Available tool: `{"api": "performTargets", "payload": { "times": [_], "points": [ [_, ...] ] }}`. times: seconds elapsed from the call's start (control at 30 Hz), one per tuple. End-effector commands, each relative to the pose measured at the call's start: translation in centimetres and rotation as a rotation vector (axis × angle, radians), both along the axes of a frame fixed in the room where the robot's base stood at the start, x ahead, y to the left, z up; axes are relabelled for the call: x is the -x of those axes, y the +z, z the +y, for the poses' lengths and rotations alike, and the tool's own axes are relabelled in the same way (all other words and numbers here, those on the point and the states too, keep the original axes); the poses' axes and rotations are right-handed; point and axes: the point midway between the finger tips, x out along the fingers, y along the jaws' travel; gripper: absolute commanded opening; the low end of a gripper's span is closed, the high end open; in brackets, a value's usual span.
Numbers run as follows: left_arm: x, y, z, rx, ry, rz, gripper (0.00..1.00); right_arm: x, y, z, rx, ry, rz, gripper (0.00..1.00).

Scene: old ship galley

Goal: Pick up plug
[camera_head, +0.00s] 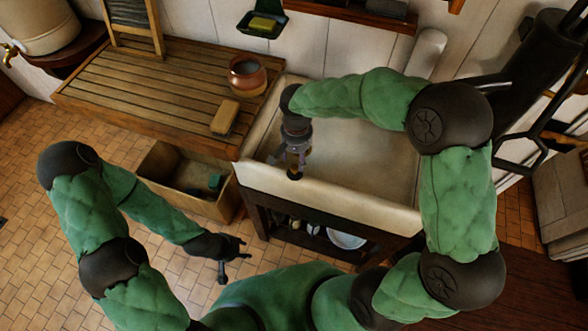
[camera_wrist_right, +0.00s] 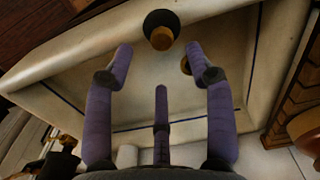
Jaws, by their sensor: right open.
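The plug (camera_wrist_right: 160,28) is a black disc with a brown knob. In the right wrist view it is at the top middle, on the sink's pale rim, just beyond my fingertips. In the head view it is a small dark and brown spot (camera_head: 295,175) below my right gripper (camera_head: 293,158), partly hidden by it. My right gripper is open and empty, its purple fingers (camera_wrist_right: 160,60) spread on either side short of the plug, not visibly touching it. My left gripper (camera_head: 232,262) is open and empty, low over the floor in front of the sink.
The sink (camera_head: 370,165) has a raised rim and a brass drain (camera_wrist_right: 186,65). On the slatted drainboard (camera_head: 150,90) are a copper pot (camera_head: 247,77) and a brush (camera_head: 225,117). A wooden crate (camera_head: 165,162) stands below it. A shelf with dishes (camera_head: 345,238) is under the sink.

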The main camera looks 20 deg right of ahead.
Motion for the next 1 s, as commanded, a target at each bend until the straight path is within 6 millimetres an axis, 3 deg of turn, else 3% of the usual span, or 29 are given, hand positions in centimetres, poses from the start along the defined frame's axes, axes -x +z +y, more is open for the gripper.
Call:
{"api": "performTargets", "payload": {
  "times": [0.1,0.37,0.7,0.93,1.0],
  "points": [
    [0.0,-0.1,0.0,0.0,0.0,0.0,0.4,0.0,-1.5,0.0,0.001,0.0,0.001,0.55],
    [0.0,-0.2,0.0,0.0,0.0,-0.001,0.4,0.0,-2.7,0.1,0.0,0.0,0.001,0.55],
    [-0.1,-0.4,0.0,0.0,0.0,-0.001,0.4,0.0,-7.0,0.4,0.001,0.001,0.001,0.55],
    [0.0,-0.4,0.0,0.0,0.0,-0.001,0.4,0.0,-7.1,0.4,-0.001,0.0,-0.001,0.55],
    [0.0,-0.4,0.0,0.0,0.0,-0.001,0.4,0.0,-7.1,0.4,-0.001,0.0,-0.001,0.38]
  ]
}}
